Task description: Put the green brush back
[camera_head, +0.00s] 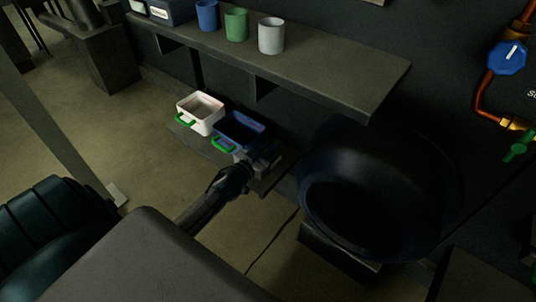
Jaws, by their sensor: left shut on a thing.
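My left gripper (258,157) is at the right end of a blue bin (241,131) with a green handle, below the shelf. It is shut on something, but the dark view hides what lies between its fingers. I cannot make out a green brush. A green cup (236,24) stands upright on the shelf between a blue cup (207,15) and a light grey cup (271,35). A white bin (201,112) with a green handle sits left of the blue one. My right gripper is not in view.
The grey shelf (330,78) overhangs to the right above the bins. A large dark round opening (365,195) is right of my gripper. Copper pipes with a blue valve wheel (506,58) are on the right wall.

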